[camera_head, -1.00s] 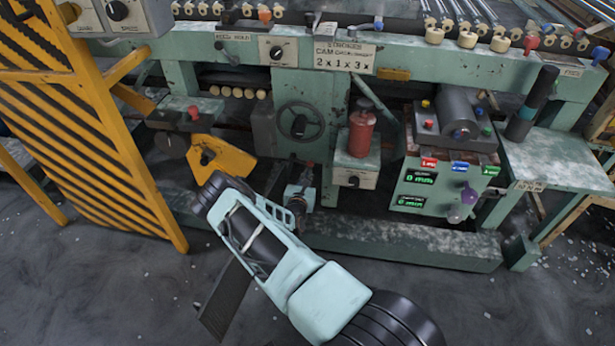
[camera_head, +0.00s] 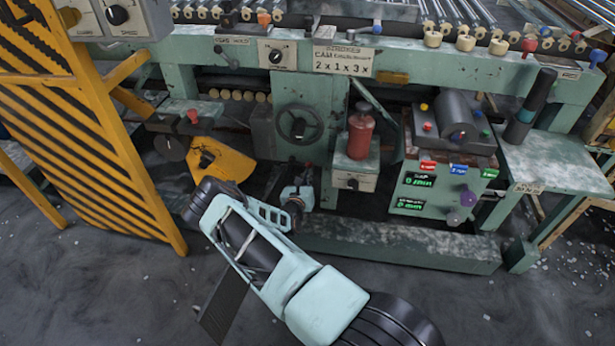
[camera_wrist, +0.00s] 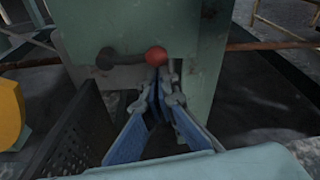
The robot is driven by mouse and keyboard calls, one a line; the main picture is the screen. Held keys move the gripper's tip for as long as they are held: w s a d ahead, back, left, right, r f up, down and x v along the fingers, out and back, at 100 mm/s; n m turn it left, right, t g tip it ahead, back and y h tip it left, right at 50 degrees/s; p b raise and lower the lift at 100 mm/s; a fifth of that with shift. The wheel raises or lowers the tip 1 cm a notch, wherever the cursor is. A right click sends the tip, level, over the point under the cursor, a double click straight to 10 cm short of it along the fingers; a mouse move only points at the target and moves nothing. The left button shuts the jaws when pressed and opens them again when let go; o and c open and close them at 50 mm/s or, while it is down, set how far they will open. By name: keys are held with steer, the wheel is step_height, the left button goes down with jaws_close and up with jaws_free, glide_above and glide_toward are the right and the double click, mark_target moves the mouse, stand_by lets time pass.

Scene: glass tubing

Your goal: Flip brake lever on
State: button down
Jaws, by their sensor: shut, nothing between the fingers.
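In the wrist view, a lever with a dark arm and a red ball knob (camera_wrist: 156,56) lies about level across the front of a green panel (camera_wrist: 130,25). The knob is at its right end. My gripper (camera_wrist: 160,82) has its fingers together, with nothing between them. The tips sit just below the knob in the picture; I cannot tell whether they touch it.
A yellow bracket (camera_head: 222,160) stands left of my arm's reach, with a yellow striped guard (camera_head: 75,120) farther left. A handwheel (camera_head: 299,124), a red canister (camera_head: 361,132) and a control box (camera_head: 430,190) are on the machine. The floor in front is open.

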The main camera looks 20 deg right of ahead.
step_height(320, 180, up, 2)
steer(key=n, duration=0.1)
steer(key=n+h, duration=0.1)
steer(key=shift+w+a+r+n, duration=0.15)
steer(key=shift+n, duration=0.25)
steer(key=r+n, duration=0.1)
steer(key=a+r+n+h+b, duration=0.1)
steer(key=n, duration=0.1)
steer(key=w+r+n, duration=0.1)
steer(key=shift+a+r+h, duration=0.2)
steer(key=shift+h, duration=0.1)
stand_by(0.5)
